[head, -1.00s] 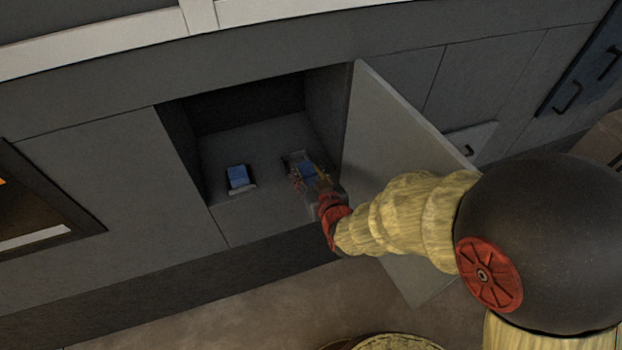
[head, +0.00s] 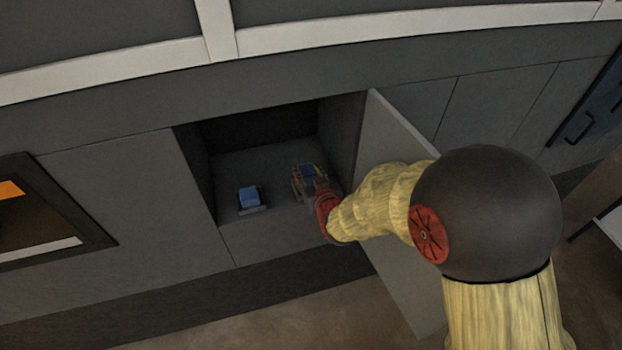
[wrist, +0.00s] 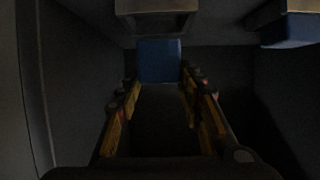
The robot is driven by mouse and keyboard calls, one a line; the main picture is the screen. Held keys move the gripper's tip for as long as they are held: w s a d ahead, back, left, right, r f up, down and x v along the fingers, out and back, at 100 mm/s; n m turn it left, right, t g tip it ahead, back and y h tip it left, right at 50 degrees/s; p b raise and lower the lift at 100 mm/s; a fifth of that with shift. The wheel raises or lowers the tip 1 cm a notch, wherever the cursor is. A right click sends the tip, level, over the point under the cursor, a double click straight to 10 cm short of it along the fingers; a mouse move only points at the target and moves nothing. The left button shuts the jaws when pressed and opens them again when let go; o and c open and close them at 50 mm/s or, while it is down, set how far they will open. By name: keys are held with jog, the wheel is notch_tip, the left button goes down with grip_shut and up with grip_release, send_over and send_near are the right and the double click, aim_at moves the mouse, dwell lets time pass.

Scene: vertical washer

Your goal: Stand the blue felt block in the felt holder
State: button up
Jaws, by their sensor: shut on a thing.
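A blue block (head: 308,169) is between the fingertips of my gripper (head: 309,177) inside the open compartment in the head view. In the wrist view the same blue block (wrist: 160,61) sits upright-looking between the tips of my gripper (wrist: 160,82), which is shut on it. A grey holder (wrist: 156,14) lies directly beyond the block; whether the block is seated in it or only beside it, I cannot tell. A second blue block (head: 249,196) rests at a second grey holder (head: 252,210) to the left; it shows at the upper right of the wrist view (wrist: 292,31).
The compartment's side walls and back (head: 260,125) enclose my gripper. An open grey door (head: 393,125) stands just right of it, close to my arm. The compartment floor between the two blocks is clear.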

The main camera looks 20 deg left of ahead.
aim_at(309, 184)
jog(key=shift+w+a+f+b, duration=0.1)
jog(key=shift+f+b, duration=0.95)
jog(key=shift+b, duration=0.05)
jog(key=shift+w+a+f+b, duration=0.1)
jog(key=shift+f+b, duration=0.9)
jog(key=shift+b, duration=0.05)
jog(key=o, duration=1.1)
jog(key=shift+d, duration=0.1)
jog(key=v, duration=1.2)
jog(key=shift+f, duration=0.1)
